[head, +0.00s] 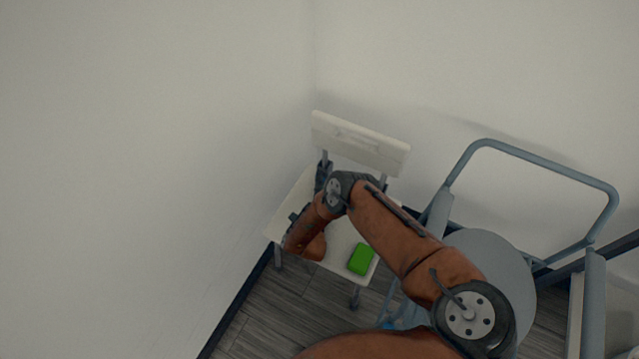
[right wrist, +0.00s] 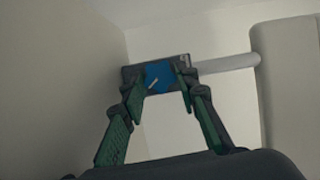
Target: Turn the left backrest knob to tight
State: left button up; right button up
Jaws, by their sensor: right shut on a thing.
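The white chair backrest (head: 372,148) stands above a white seat (head: 340,246) near the wall corner. In the right wrist view, the left backrest knob (right wrist: 159,77) is blue with a pale slanted pointer line, mounted on a dark block. My right gripper (right wrist: 160,84) is shut on the knob, one finger on each side. In the head view, my right gripper (head: 323,173) shows dark and small at the backrest's left post, and the knob cannot be made out there. The pointer tilts up to the right; no tight mark is readable. My left gripper is not in view.
A green block (head: 362,259) lies on the seat, beside my arm. A grey-blue tubular frame (head: 545,160) and a round grey seat (head: 492,262) stand close on the right. White walls border the left and back. A pale rod (right wrist: 228,64) runs right from the knob's block.

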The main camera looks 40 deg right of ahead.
jog(key=shift+s+f, duration=0.15)
jog(key=o, duration=1.1)
jog(key=shift+o, duration=0.2)
jog(key=v, duration=1.2)
